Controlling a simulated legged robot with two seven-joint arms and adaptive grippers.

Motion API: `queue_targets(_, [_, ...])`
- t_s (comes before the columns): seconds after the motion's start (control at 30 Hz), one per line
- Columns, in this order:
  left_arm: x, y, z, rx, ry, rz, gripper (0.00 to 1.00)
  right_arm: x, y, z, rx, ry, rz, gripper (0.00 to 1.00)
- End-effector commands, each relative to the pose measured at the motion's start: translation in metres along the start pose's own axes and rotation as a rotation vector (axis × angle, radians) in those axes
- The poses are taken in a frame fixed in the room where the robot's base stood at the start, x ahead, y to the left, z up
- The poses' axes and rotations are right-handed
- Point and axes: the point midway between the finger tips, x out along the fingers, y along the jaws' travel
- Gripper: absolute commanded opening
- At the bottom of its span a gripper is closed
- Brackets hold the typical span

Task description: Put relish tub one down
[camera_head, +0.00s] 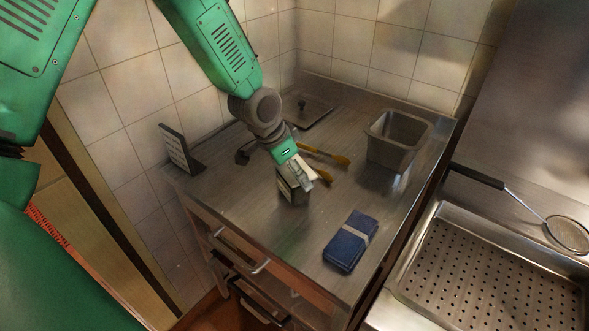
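The relish tub (290,191) is a small dark container with a pale, greenish side, low over the steel counter (310,235) near its middle. My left gripper (304,178) comes down from the upper left and is at the top of the tub. Its fingers appear shut on the tub and hide part of it. Whether the tub's base touches the counter is hard to tell. My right gripper is not in view.
A steel pan (397,140) stands at the back right. A folded blue cloth (350,241) lies in front. Yellow-handled tongs or utensils (325,154) lie behind the gripper. A small dark sign (180,150) stands at the left edge. A perforated tray (490,285) and strainer (568,234) are right.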

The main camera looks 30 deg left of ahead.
Motion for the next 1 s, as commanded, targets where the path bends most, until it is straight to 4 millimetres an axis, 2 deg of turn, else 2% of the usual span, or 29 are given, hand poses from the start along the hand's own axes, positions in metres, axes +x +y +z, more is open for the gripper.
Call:
queue_targets(0.3, [0.004, -0.001, 0.002, -0.002, 0.003, 0.0, 0.49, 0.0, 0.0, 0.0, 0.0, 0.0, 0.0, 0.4])
queue_targets(0.33, [0.004, -0.001, 0.002, -0.002, 0.001, 0.0, 1.0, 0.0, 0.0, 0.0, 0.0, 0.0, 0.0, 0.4])
queue_targets(0.6, [0.004, 0.001, 0.001, -0.002, 0.0, -0.002, 1.0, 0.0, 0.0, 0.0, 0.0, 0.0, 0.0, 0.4])
queue_targets(0.73, [-0.005, 0.001, 0.0, -0.002, 0.002, -0.003, 1.0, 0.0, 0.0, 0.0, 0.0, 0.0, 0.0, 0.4])
queue_targets(0.87, [-0.026, -0.001, 0.0, -0.001, 0.005, -0.002, 1.0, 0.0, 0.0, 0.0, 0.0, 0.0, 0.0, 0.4])
queue_targets(1.0, [-0.058, -0.001, 0.0, -0.002, 0.007, -0.002, 1.0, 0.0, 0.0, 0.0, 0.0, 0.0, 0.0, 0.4])
